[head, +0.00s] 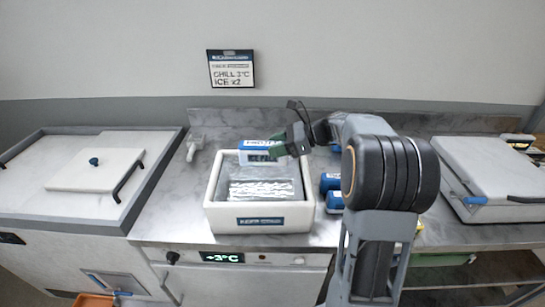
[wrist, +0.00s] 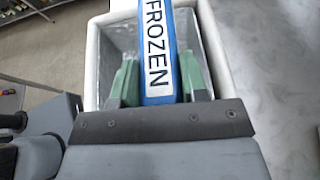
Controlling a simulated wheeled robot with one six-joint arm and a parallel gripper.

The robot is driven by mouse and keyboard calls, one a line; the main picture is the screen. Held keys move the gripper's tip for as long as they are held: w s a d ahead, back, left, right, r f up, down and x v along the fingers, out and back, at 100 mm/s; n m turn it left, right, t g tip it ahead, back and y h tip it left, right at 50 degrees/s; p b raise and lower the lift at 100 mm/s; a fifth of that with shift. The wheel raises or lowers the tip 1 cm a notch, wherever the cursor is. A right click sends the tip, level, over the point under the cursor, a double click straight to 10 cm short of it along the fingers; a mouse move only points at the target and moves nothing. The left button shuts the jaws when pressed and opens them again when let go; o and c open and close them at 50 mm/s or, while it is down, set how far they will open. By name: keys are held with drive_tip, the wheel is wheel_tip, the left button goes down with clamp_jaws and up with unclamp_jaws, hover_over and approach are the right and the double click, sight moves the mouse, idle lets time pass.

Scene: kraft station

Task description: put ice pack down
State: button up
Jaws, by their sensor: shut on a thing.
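A blue and white ice pack (head: 254,152) is in my gripper (head: 283,150), above the back part of a white insulated box (head: 211,190) on the counter. In the wrist view the ice pack (wrist: 157,50) shows the word FROZEN. The green fingers of my gripper (wrist: 155,82) stand on either side of it. The open box (wrist: 214,45) lies beneath. A silvery crinkled item (head: 262,189) lies inside the box. I cannot tell whether the ice pack touches the box's inner wall.
Blue items (head: 331,183) stand on the counter right of the box, partly hidden by my arm. A sign (head: 231,69) on the wall reads CHILL 3°C, ICE x2. A lidded chest (head: 95,170) is at left, another white lid (head: 490,165) at right. Counter left of the box is mostly clear.

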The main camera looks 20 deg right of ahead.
sight(272, 160)
drive_tip(key=shift+w+a+f, duration=0.2)
drive_tip(key=shift+w+f, duration=0.2)
drive_tip(key=shift+f, duration=0.15)
drive_tip(key=shift+w+a+f, duration=0.15)
drive_tip(key=shift+w+f, duration=0.25)
drive_tip(key=shift+f, duration=0.1)
drive_tip(key=f, duration=0.3)
drive_tip(key=shift+w, duration=0.2)
drive_tip(key=shift+f, duration=0.2)
drive_tip(key=shift+f, duration=0.15)
drive_tip(key=shift+f, duration=0.5)
drive_tip(key=o, duration=1.1)
